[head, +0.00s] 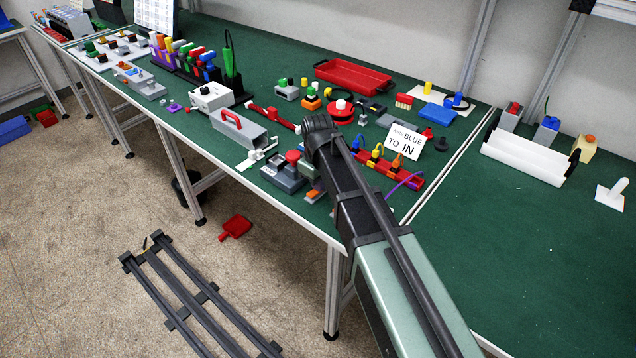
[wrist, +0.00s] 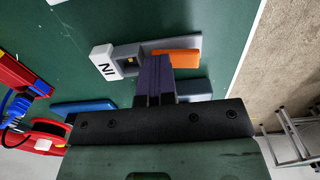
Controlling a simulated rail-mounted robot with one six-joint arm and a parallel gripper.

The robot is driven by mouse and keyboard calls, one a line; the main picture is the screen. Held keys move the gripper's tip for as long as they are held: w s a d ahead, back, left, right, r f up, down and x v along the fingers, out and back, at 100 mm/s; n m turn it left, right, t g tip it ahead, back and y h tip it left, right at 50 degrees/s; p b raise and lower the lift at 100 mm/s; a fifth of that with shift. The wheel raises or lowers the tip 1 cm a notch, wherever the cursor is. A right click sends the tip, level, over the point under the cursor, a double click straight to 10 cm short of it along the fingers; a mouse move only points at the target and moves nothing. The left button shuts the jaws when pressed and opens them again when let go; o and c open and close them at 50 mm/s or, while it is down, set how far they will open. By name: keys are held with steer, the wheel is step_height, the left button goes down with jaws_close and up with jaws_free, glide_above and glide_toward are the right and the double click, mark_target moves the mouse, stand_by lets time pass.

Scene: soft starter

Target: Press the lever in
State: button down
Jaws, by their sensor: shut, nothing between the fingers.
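In the wrist view, a small grey device (wrist: 128,56) stands on the green table top, with a white tag (wrist: 104,63) marked IN at its left. An orange bar (wrist: 178,56), which looks like the lever, lies along its right part. My gripper (wrist: 154,62) is shut and empty, with its dark fingers beside the device and the orange bar's left end. I cannot tell whether the fingertips touch it. In the head view the orange part (head: 313,195) shows near the table's front edge; my arm hides most of the device and the gripper.
A white sign (head: 406,140) reading BLUE TO IN stands at the right, by a red strip (head: 412,181) with coloured plugs. A grey box with a red handle (head: 237,131) stands to the left. The table's front edge is close. The right table (head: 520,240) has free room.

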steer(key=shift+s+a, duration=0.1)
steer(key=shift+s, duration=0.05)
steer(key=shift+s+a+r+p, duration=0.25)
steer(key=shift+s+a+p, duration=0.15)
steer(key=shift+s+a, duration=0.05)
steer(key=shift+w, duration=0.1)
step_height(320, 180, up, 14)
steer(key=w+d+p, duration=0.1)
steer(key=p, duration=1.3)
steer(key=shift+w+d, duration=0.35)
steer(key=shift+f, duration=0.15)
